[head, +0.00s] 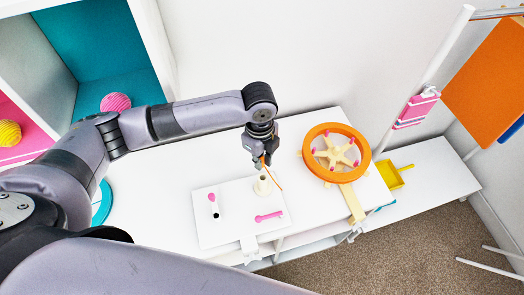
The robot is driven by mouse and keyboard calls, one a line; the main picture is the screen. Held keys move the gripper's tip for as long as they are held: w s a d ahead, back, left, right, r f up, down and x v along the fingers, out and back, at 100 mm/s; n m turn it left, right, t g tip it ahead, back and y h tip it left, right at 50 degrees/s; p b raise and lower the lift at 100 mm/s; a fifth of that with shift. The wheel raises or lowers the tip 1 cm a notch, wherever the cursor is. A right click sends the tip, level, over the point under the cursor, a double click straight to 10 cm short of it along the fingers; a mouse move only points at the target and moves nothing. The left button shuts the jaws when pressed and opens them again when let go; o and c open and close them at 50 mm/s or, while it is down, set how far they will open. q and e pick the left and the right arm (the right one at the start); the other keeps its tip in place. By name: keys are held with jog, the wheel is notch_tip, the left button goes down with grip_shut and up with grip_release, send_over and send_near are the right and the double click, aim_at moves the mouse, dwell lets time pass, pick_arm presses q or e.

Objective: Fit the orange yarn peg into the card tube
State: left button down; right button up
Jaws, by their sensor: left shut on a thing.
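My left gripper (261,159) points down over the white board and is shut on the orange yarn peg (264,163), of which only a thin orange part and a trailing strand show below the fingers. The cream card tube (262,186) stands upright on the board directly beneath the fingertips. The peg's lower end is at or just above the tube's mouth; I cannot tell whether it is inside. The fingers hide most of the peg. My right gripper is not in view.
An orange-rimmed wheel (314,137) stands to the right. A yellow dustpan-like thing (389,177) lies farther right. Shelves with yarn balls are left.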

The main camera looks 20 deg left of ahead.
pick_arm(q)
jog(key=shift+w+d+f+m, duration=0.1)
jog(key=shift+m, duration=0.4)
jog(key=shift+m+p, duration=0.3)
jog(key=shift+p, duration=0.35)
jog(key=shift+f+b, duration=1.65)
jog(key=shift+f, duration=1.3)
jog(key=shift+r, duration=0.1)
